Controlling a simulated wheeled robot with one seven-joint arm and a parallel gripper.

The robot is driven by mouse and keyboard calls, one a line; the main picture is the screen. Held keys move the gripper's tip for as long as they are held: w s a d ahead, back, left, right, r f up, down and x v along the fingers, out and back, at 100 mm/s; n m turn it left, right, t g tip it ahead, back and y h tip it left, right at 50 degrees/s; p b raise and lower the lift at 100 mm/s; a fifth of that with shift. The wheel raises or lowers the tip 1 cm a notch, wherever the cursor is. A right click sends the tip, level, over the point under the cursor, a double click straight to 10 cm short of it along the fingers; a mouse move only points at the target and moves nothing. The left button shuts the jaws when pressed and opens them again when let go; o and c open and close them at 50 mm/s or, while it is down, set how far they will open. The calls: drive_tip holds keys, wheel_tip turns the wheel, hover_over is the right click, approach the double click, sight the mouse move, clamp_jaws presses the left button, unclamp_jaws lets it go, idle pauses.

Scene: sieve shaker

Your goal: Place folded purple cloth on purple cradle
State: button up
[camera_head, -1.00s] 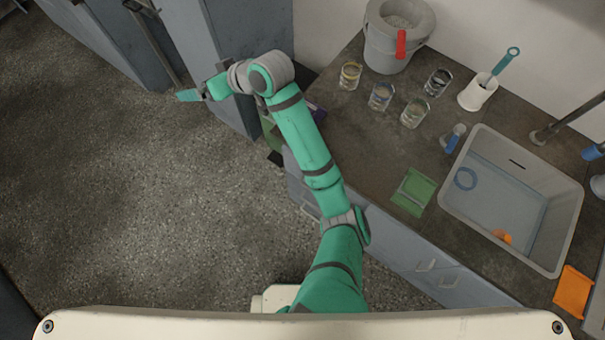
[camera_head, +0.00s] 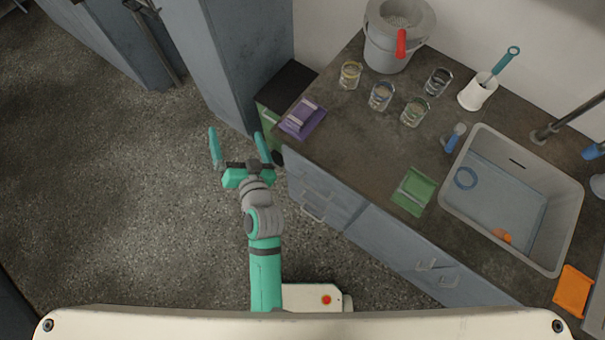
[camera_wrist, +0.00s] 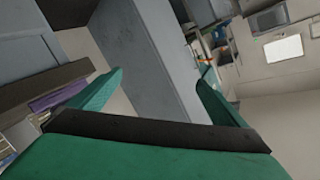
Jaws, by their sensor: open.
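A purple cradle (camera_head: 291,126) lies at the left end of the counter in the head view, with a small purple folded piece (camera_head: 304,112) on or against it; I cannot tell the two fully apart. A purple patch (camera_wrist: 60,95) also shows at the left of the wrist view, partly behind a finger. My gripper (camera_head: 238,147) is open and empty, fingers spread wide. It is over the floor, left of the counter's edge and apart from the purple things. In the wrist view my gripper (camera_wrist: 150,88) has nothing between its fingers.
A green cradle (camera_head: 413,190) lies near the counter's front edge, an orange one (camera_head: 573,291) at far right. A grey tub (camera_head: 470,220), several glass beakers (camera_head: 381,95) and a bucket (camera_head: 395,45) stand on the counter. A tall grey cabinet (camera_head: 230,60) stands beyond my gripper.

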drive_tip(key=s+d+f+h, duration=0.4)
drive_tip(key=s+d, duration=0.6)
drive_tip(key=s, duration=0.4)
drive_tip(key=s+d+r+n+h, duration=0.1)
drive_tip(key=s+d+r, duration=0.1)
drive_tip(key=s, duration=0.4)
drive_tip(key=s+d+r+n, duration=0.1)
drive_tip(key=s+d+r, duration=0.1)
drive_tip(key=s+d, duration=0.3)
drive_tip(key=shift+s+d+r+n+h, duration=0.15)
drive_tip(key=shift+s+d+n+h, duration=0.2)
drive_tip(key=shift+s, duration=0.9)
